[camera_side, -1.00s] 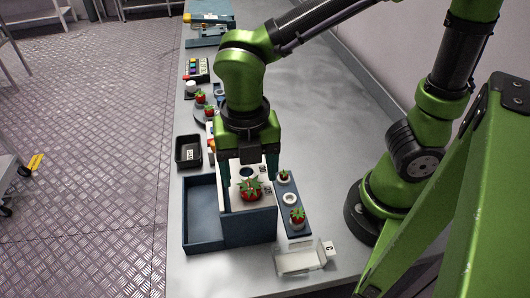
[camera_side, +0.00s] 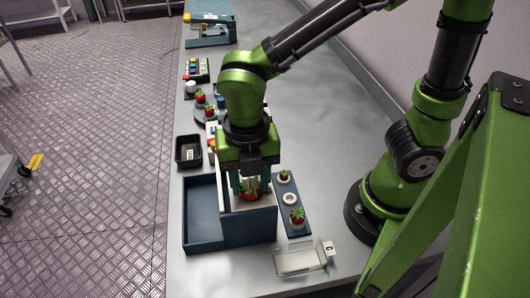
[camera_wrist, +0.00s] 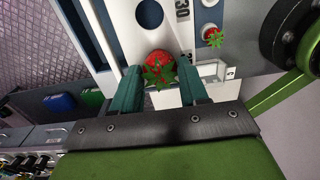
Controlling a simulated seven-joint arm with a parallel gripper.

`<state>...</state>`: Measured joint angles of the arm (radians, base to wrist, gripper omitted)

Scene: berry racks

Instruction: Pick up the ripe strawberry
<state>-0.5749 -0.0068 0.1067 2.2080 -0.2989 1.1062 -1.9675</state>
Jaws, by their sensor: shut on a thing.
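A red strawberry with a green leafy top (camera_side: 251,188) sits at the white-topped rack (camera_side: 262,204) in the side view. It also shows in the wrist view (camera_wrist: 159,68), between the two teal fingers. My gripper (camera_side: 252,187) points down and is shut on this strawberry, one finger on each side. In the wrist view the gripper (camera_wrist: 160,82) has its fingers beside the red body and leaves. Whether the strawberry still touches the rack cannot be told.
A blue strip (camera_side: 292,204) on the right holds a strawberry (camera_side: 297,215) and a smaller one (camera_side: 284,175). An open blue bin (camera_side: 202,240) adjoins the rack on the left. A black tray (camera_side: 188,151) and a clear box (camera_side: 300,260) stand nearby.

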